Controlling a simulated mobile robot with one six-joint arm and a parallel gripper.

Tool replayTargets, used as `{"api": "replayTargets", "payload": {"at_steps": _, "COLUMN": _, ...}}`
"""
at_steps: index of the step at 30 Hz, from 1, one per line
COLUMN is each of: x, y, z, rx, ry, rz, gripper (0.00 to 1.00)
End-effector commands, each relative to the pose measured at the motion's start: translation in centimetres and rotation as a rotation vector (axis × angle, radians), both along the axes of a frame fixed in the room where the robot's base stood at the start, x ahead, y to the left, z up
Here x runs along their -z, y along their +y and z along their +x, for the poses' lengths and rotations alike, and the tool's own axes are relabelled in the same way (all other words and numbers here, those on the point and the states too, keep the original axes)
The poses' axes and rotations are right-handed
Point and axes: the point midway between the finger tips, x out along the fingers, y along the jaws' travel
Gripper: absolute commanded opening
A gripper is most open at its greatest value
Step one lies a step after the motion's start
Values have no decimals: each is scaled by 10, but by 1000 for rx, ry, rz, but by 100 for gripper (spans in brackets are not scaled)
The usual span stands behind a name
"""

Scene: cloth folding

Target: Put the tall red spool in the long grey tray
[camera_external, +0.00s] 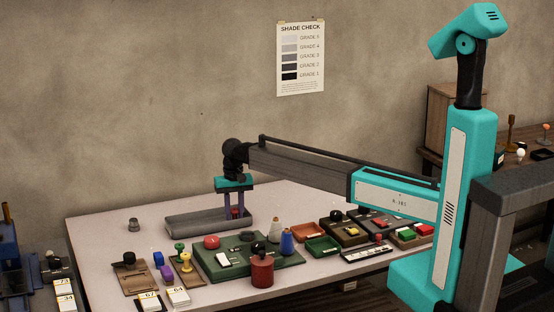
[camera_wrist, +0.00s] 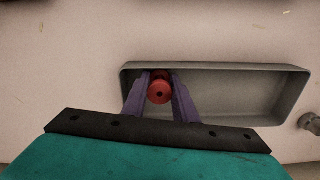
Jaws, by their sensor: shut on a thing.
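The long grey tray (camera_external: 185,226) lies on the table below my arm; in the wrist view its rim and bare floor (camera_wrist: 235,90) show to the right of my gripper. My gripper (camera_external: 234,212) points down over the right end of the tray in the external view, its purple fingers shut on the red spool (camera_wrist: 160,91). The spool also shows as a small red patch between the fingers in the external view (camera_external: 235,212). In the wrist view it is seen end-on, over the left end of the tray. I cannot tell whether its bottom touches the tray floor.
A small grey piece (camera_external: 134,225) stands left of the tray. A green board (camera_external: 210,268) with several items, a red canister (camera_external: 262,270) and a blue cone (camera_external: 287,242) stand in front. Orange (camera_external: 309,230) and green (camera_external: 322,246) dishes lie to the right. The table's far left is clear.

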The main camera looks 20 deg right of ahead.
Motion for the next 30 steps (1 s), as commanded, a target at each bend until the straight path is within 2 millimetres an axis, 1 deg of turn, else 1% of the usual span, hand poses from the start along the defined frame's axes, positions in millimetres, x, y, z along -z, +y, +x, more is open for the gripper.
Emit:
{"api": "replayTargets", "payload": {"at_steps": 1, "x": 1, "y": 0, "z": 0, "rx": 0, "ry": 0, "rz": 0, "gripper": 1}}
{"api": "replayTargets", "payload": {"at_steps": 2, "x": 1, "y": 0, "z": 0, "rx": 0, "ry": 0, "rz": 0, "gripper": 30}}
{"api": "replayTargets", "payload": {"at_steps": 4, "x": 1, "y": 0, "z": 0, "rx": 0, "ry": 0, "rz": 0, "gripper": 42}}
{"api": "replayTargets", "payload": {"at_steps": 5, "x": 1, "y": 0, "z": 0, "rx": 0, "ry": 0, "rz": 0, "gripper": 44}}
{"api": "replayTargets", "payload": {"at_steps": 14, "x": 0, "y": 0, "z": 0, "rx": 0, "ry": 0, "rz": 0, "gripper": 44}}
{"api": "replayTargets", "payload": {"at_steps": 20, "x": -7, "y": 0, "z": 0, "rx": 0, "ry": -1, "rz": 1, "gripper": 44}}
{"api": "replayTargets", "payload": {"at_steps": 26, "x": -25, "y": 0, "z": 0, "rx": 0, "ry": -1, "rz": 1, "gripper": 44}}
{"api": "replayTargets", "payload": {"at_steps": 30, "x": -45, "y": 0, "z": 1, "rx": 0, "ry": -2, "rz": 1, "gripper": 44}}
